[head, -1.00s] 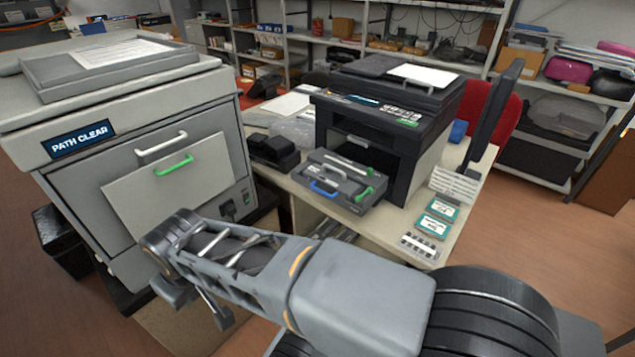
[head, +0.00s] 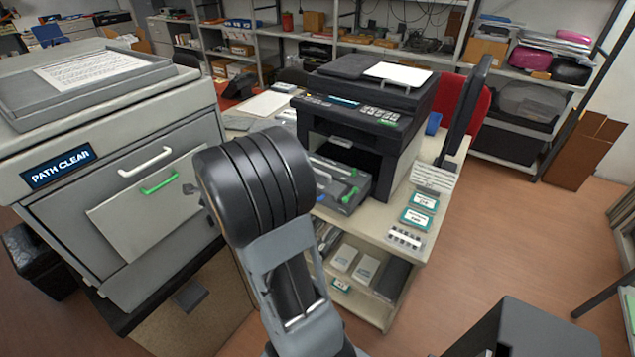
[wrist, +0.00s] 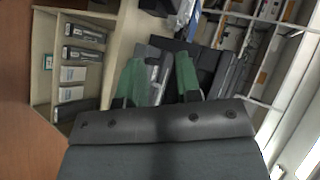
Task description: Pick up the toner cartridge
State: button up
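In the head view the fingers are hidden behind my wrist.
A large grey machine (head: 120,155) marked PATH CLEAR stands at left. Small teal-labelled boxes (head: 418,218) lie on the table's right edge. A lower shelf (head: 360,302) holds several boxed items. The floor at right is mostly clear.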

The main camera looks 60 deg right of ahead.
jog(key=s+d+f+m+g+h, duration=0.3)
jog(key=s+d+m+g+h, duration=0.15)
jog(key=d+m, duration=0.3)
jog(key=m+g+p, duration=0.1)
jog(key=m+g, duration=0.3)
jog(key=g, duration=0.1)
send_near(319, 173)
jog(key=shift+m+h, duration=0.25)
jog(key=shift+h, duration=0.1)
jog(key=shift+f+p+x, duration=0.15)
jog(key=shift+p+x, duration=0.8)
jog(key=shift+x, duration=1.3)
jog(key=shift+f+p+x, duration=0.1)
jog(key=shift+p+x, duration=0.8)
jog(key=shift+x, duration=1.3)
jog(key=shift+a, duration=0.1)
grip_shut()
jog(key=shift+a, duration=0.1)
